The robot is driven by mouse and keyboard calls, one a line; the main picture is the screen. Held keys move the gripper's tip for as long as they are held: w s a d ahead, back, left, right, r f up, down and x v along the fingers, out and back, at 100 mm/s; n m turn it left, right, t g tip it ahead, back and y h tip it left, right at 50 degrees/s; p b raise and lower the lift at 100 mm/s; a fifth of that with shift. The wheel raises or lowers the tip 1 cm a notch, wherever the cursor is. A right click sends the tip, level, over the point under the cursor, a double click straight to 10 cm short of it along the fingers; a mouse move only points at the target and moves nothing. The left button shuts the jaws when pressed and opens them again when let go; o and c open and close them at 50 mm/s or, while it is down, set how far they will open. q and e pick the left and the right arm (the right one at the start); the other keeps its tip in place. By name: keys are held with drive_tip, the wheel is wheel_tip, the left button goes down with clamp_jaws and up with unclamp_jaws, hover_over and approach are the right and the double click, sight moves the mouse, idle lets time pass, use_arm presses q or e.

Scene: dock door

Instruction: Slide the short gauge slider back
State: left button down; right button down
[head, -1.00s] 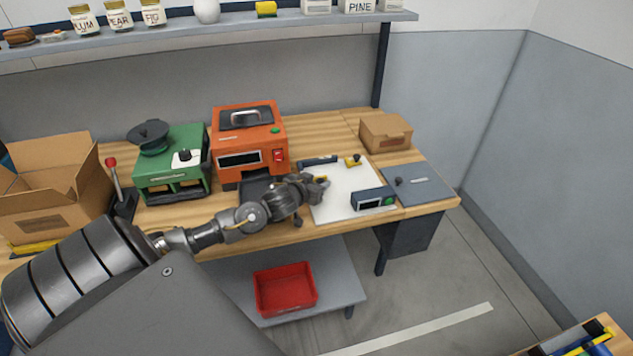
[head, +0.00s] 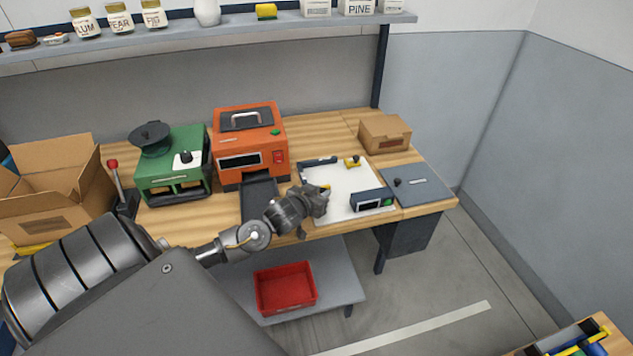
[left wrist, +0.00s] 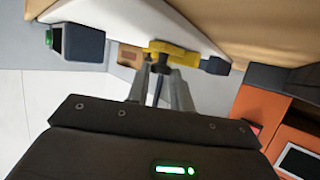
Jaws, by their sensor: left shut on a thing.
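A white board (head: 345,207) lies on the bench top. My left gripper (head: 322,200) is at its left edge, and its fingers are shut on a small yellow piece, which I take to be the gauge slider (head: 326,187). In the left wrist view the yellow slider (left wrist: 180,53) sits at the fingertips (left wrist: 158,62), close to the board's underside edge as pictured. The gripper hides part of the slider and of the board. A second yellow piece with a dark knob (head: 352,161) stands at the board's back edge. My right gripper is not in view.
A dark box with a green button (head: 371,200) stands on the board's front right. A dark bar (head: 318,161) lies at its back left. The orange machine (head: 250,145) stands close on the left. A grey plate (head: 425,185) and a cardboard box (head: 385,134) are right.

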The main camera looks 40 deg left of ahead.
use_arm(q)
drive_tip(key=shift+s+d, duration=0.5)
drive_tip(key=shift+d, duration=0.3)
drive_tip(key=shift+a+f, duration=0.1)
drive_tip(key=c, duration=1.5)
unclamp_jaws()
drive_tip(key=shift+o, duration=1.2)
drive_tip(key=shift+s, duration=0.1)
